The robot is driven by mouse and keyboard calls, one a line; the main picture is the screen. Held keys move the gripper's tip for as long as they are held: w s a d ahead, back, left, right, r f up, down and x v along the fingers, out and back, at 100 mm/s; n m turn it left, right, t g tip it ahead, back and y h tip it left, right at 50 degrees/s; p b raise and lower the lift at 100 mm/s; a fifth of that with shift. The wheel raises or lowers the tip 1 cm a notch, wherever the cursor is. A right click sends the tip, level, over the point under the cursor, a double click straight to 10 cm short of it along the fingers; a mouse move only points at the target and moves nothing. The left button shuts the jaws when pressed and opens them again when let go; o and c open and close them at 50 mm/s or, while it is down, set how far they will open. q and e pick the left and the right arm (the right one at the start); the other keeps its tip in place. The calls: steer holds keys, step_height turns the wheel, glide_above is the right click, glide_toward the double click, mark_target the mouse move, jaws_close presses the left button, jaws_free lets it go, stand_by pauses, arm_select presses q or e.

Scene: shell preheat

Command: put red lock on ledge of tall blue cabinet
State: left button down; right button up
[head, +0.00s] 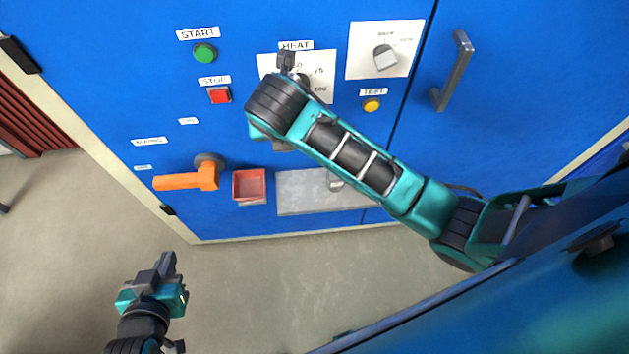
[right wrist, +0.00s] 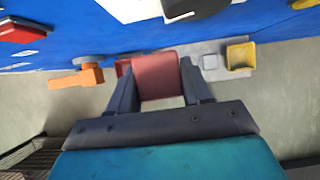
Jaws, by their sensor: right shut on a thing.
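The red lock (right wrist: 157,76) appears as a plain red block in the right wrist view, between the fingers of my right gripper (right wrist: 159,68), which is shut on it. In the head view my right forearm hides the lock and these fingers. The tall blue cabinet (head: 330,120) fills the middle of the head view. Its grey ledge (head: 300,200) is low on the front; it also shows behind the lock in the right wrist view (right wrist: 217,75). The lock appears apart from the ledge. My left gripper (head: 158,270) is at lower left, away from the cabinet; its finger gap is unclear.
An orange handle (head: 187,180) and a small red bin (head: 249,186) are left of the ledge. A small grey thing (right wrist: 210,62) and a yellow bin (right wrist: 240,56) are at the ledge's right part. A door handle (head: 454,70) sticks out at right. Floor at lower left is clear.

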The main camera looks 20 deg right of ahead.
steer(key=shift+d+f, duration=0.25)
steer(key=shift+d, duration=0.1)
step_height(320, 180, down, 20)
steer(key=b, duration=0.4)
steer(key=shift+s+r, duration=0.1)
steer(key=o, duration=1.1)
